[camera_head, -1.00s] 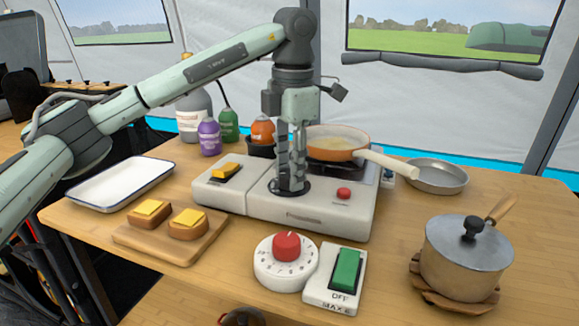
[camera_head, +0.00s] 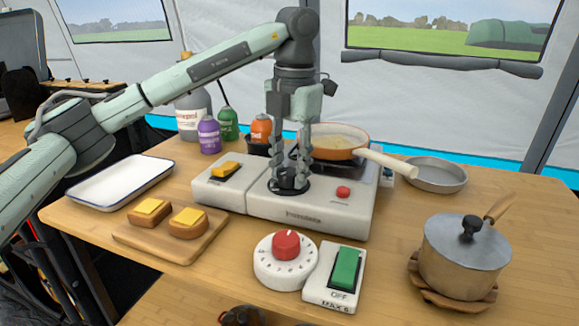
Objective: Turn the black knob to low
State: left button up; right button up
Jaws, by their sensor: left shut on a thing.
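The black knob (camera_head: 288,180) sits on a dark round plate on top of the white stove (camera_head: 315,212), left of the red button. My left gripper (camera_head: 290,182) reaches down from above. Its two fingers stand to the left and right of the knob and are shut on it. The fingers partly cover the knob, and I cannot read any mark for its setting. My right gripper is not in view.
An orange pan (camera_head: 335,142) with a pale handle sits on the burner behind. A red button (camera_head: 343,192) is right of the knob. A red-topped timer (camera_head: 285,246), a green switch (camera_head: 346,268) and a lidded pot (camera_head: 465,255) stand in front.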

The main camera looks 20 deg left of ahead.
aim_at(292, 173)
pick_arm(q)
jog(key=o, duration=1.2)
jog(key=shift+c, duration=0.2)
notch_tip(292, 173, up, 12)
jog(key=shift+s+d, duration=0.15)
jog(key=shift+d, duration=0.15)
jog(key=shift+f, duration=0.1)
